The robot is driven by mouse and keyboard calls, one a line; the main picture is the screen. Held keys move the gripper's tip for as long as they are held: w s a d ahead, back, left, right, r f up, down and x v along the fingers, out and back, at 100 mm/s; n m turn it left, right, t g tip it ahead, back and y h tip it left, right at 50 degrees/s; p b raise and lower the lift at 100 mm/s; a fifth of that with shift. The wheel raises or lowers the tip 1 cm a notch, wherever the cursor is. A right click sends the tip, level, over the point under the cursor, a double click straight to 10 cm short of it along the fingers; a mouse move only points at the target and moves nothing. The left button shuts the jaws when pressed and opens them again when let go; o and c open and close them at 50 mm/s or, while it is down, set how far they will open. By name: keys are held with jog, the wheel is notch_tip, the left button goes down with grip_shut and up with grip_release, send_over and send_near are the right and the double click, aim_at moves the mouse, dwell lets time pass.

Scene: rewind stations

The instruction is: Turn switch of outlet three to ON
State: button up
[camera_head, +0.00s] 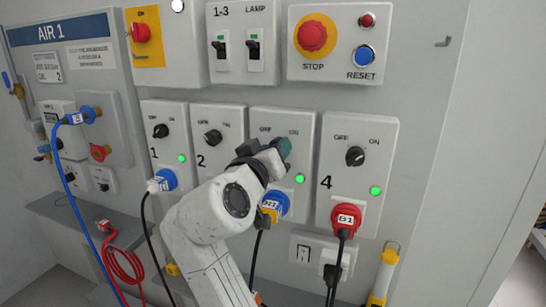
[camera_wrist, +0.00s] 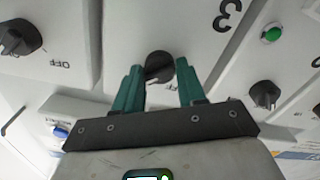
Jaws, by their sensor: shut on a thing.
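Outlet three's white panel (camera_head: 262,122) is the third from the left in the lower row, with OFF and ON printed at its top. In the wrist view its black rotary switch (camera_wrist: 158,65) sits between my gripper's green fingers, beside a large "3". My gripper (camera_head: 284,150) reaches the panel from the front and is shut on the switch; in the head view it hides the switch. I cannot clearly tell which label the switch points to. The panel's green light (camera_head: 299,178) is lit. A blue plug (camera_head: 276,206) is in its socket.
Outlet four's switch (camera_head: 355,156) is close on the right, outlet two's switch (camera_head: 213,137) on the left. A red plug (camera_head: 346,218) is in outlet four. The red stop button (camera_head: 312,36) and blue reset button (camera_head: 364,55) are above. Cables hang below.

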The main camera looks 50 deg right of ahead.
jog(key=shift+f, duration=0.15)
jog(key=o, duration=1)
jog(key=shift+a, duration=0.1)
jog(key=v, duration=1)
jog(key=shift+s+a, duration=0.15)
jog(key=shift+a, duration=0.15)
